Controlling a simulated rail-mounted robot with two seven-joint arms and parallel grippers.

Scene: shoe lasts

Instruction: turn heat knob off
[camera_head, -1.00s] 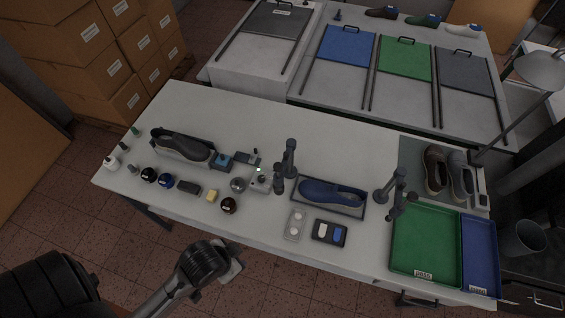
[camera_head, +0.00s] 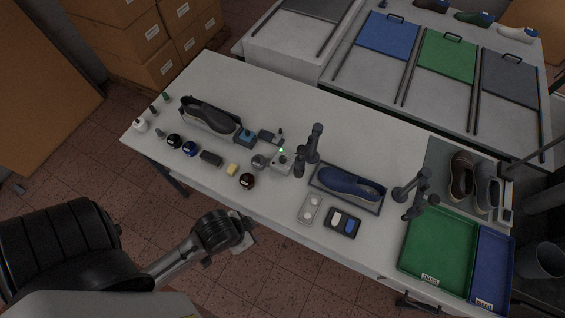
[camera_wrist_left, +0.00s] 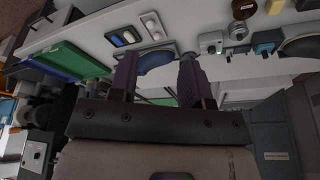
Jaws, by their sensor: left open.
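A small light-grey box (camera_head: 281,162) with a lit green lamp and a dark knob (camera_head: 283,158) stands on the white table, left of a dark post. A similar small pale box (camera_wrist_left: 210,41) shows at the top of the left wrist view. My left gripper (camera_head: 240,246) is in front of the table's near edge, apart from the box and touching nothing that I can see. Its two dark fingers (camera_wrist_left: 157,78) are spread with nothing between them in the left wrist view. The knob's setting is too small to read. My right gripper is not in view.
Beside the box are a round metal pot (camera_head: 259,162), a dark jar (camera_head: 247,180), a yellow block (camera_head: 232,169) and a dark post (camera_head: 312,150). A blue shoe (camera_head: 349,187) lies in a tray to the right. The floor before the table is clear.

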